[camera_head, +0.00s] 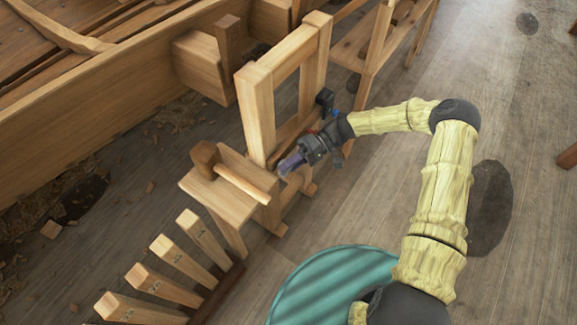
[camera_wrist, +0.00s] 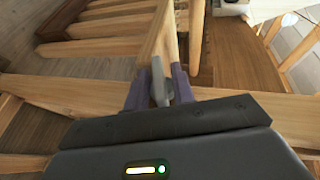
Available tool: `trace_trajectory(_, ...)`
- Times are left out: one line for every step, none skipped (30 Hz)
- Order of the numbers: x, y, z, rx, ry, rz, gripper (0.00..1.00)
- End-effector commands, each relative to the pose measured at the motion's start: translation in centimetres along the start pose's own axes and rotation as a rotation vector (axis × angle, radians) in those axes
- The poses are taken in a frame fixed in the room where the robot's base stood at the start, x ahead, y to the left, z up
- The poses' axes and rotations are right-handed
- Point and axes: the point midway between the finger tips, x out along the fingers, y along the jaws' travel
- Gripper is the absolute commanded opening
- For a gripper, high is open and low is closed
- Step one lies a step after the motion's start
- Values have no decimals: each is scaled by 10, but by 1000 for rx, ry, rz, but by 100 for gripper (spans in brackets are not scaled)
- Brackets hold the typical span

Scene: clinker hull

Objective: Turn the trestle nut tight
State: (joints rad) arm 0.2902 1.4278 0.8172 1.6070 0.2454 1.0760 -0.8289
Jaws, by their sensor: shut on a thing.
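The wooden trestle (camera_head: 262,112) is a pale upright frame standing beside the hull, right of centre in the head view. My gripper (camera_head: 291,163) is at the lower part of the trestle, beside a small wooden stand. In the wrist view my gripper's (camera_wrist: 158,80) two purple fingers are closed around a grey flat piece, which looks like the trestle nut (camera_wrist: 158,92). A pale wooden post rises just beyond it. In the head view the nut is hidden by the gripper. How far the nut is turned cannot be told.
The small wooden stand (camera_head: 222,200) with a mallet-like handle on top is close on the gripper's left. The planked hull (camera_head: 110,95) runs along the upper left. Several upright wooden blocks (camera_head: 180,262) stand in a row at lower left. The floor at right is mostly clear.

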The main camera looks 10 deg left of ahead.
Motion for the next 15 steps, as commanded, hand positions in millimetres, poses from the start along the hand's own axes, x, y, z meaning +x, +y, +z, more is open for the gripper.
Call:
trace_trajectory(-2,1,-1,2,6,-3,2)
trace_trajectory(-2,1,-1,3,6,-5,2)
trace_trajectory(-2,1,-1,3,6,-7,2)
trace_trajectory(-2,0,-1,4,6,-7,2)
trace_trajectory(-2,0,-1,4,6,-8,2)
trace_trajectory(-2,0,-1,4,6,-8,2)
trace_trajectory(-2,0,-2,4,6,-8,2)
trace_trajectory(-2,0,-2,4,6,-7,2)
trace_trajectory(-2,0,-2,4,6,-7,2)
trace_trajectory(-2,0,-2,4,6,-7,2)
trace_trajectory(-2,0,-2,4,6,-7,2)
trace_trajectory(-2,0,-2,4,6,-7,2)
trace_trajectory(-2,0,-2,4,6,-7,27)
trace_trajectory(-2,0,-2,4,6,-7,33)
trace_trajectory(-2,0,-1,4,6,-7,33)
